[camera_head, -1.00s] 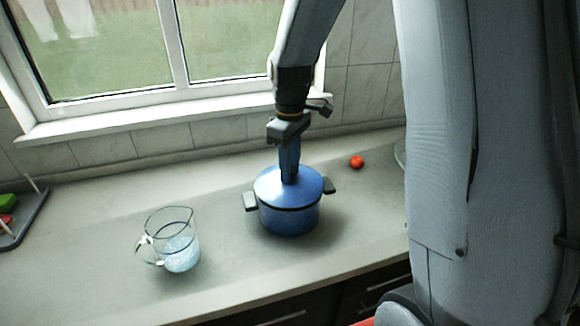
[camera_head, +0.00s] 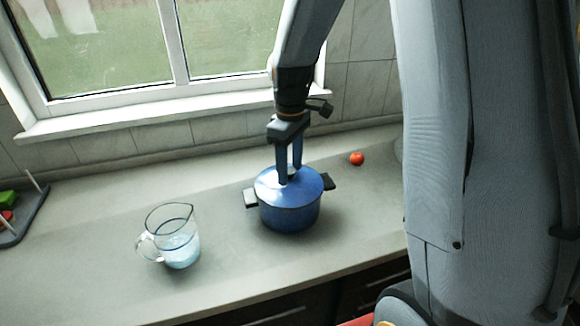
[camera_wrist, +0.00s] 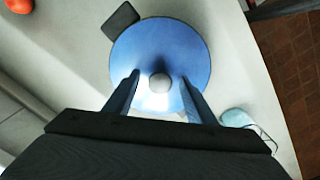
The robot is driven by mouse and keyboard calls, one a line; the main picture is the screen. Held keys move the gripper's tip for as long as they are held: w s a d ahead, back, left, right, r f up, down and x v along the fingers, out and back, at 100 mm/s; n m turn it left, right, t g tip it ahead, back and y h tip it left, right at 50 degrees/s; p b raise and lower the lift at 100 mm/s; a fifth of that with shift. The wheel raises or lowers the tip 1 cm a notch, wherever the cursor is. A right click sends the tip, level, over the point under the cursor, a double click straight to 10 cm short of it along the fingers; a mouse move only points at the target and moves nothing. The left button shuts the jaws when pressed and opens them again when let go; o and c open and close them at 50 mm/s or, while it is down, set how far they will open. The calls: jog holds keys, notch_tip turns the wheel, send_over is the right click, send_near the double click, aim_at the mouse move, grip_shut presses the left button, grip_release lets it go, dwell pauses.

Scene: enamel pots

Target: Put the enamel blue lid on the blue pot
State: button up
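The blue pot (camera_head: 289,217) stands upright on the counter, with dark handles on its left and right sides. The blue lid (camera_head: 309,183) lies on top of the pot and covers its opening; it looks level. My gripper (camera_head: 290,178) points straight down over the middle of the lid. Its two fingers are spread apart. In the wrist view, the lid (camera_wrist: 150,45) shows a round grey knob (camera_wrist: 160,83) between the open fingers, with a gap on both sides.
A glass jug (camera_head: 180,248) with pale blue liquid stands left of the pot. A small red tomato-like thing (camera_head: 357,158) lies at the back right. A dark tray (camera_head: 30,219) with green and red items is at the far left. The counter (camera_head: 90,225) between is clear.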

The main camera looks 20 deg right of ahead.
jog(key=shift+r, duration=0.1)
notch_tip(320, 180, up, 8)
jog(key=shift+f+b, duration=0.2)
jog(key=shift+b, duration=0.8)
jog(key=s+f+m+t+b, duration=0.1)
jog(key=s+f+m, duration=0.7)
jog(key=s+f, duration=0.3)
jog(key=s, duration=0.3)
jog(key=shift+s+m, duration=0.3)
jog(key=shift+s, duration=0.1)
jog(key=shift+a, duration=0.1)
